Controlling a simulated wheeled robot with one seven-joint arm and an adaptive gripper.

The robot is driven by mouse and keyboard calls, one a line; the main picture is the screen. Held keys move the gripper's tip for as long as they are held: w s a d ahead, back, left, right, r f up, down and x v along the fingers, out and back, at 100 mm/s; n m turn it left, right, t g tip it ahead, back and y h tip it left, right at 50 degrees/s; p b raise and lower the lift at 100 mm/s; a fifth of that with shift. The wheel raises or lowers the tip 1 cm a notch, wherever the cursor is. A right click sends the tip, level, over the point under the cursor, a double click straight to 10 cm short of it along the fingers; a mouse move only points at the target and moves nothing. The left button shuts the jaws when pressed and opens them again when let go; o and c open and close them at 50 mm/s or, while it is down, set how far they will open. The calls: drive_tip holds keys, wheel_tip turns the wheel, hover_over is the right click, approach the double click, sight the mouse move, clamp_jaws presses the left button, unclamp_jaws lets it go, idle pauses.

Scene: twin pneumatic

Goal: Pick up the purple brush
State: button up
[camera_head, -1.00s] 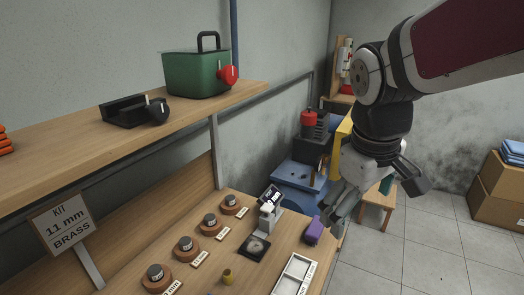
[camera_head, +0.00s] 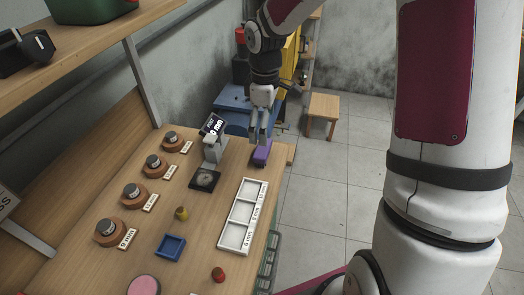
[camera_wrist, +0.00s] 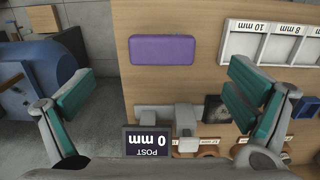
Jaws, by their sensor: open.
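The purple brush (camera_head: 261,153) lies on the wooden bench near its far right corner. In the wrist view the purple brush (camera_wrist: 163,50) shows as a rounded purple block, ahead of the fingers and between their lines. My gripper (camera_head: 259,137) is right above the brush in the head view, pointing down. In the wrist view my gripper (camera_wrist: 163,95) has its two teal-padded fingers spread wide with nothing between them. I cannot tell whether a fingertip touches the brush.
A grey gauge with a display (camera_head: 213,127) stands just left of the brush. A white tray (camera_head: 222,240) with compartments lies nearer. Several round wooden bases with dark knobs line the left. A blue tray (camera_head: 161,246) and yellow piece (camera_head: 181,213) lie on the bench (camera_head: 205,269).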

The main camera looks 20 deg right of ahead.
sight(263, 149)
drive_tip(key=f, duration=0.9)
drive_tip(key=shift+a, duration=0.2)
drive_tip(key=c, duration=1.3)
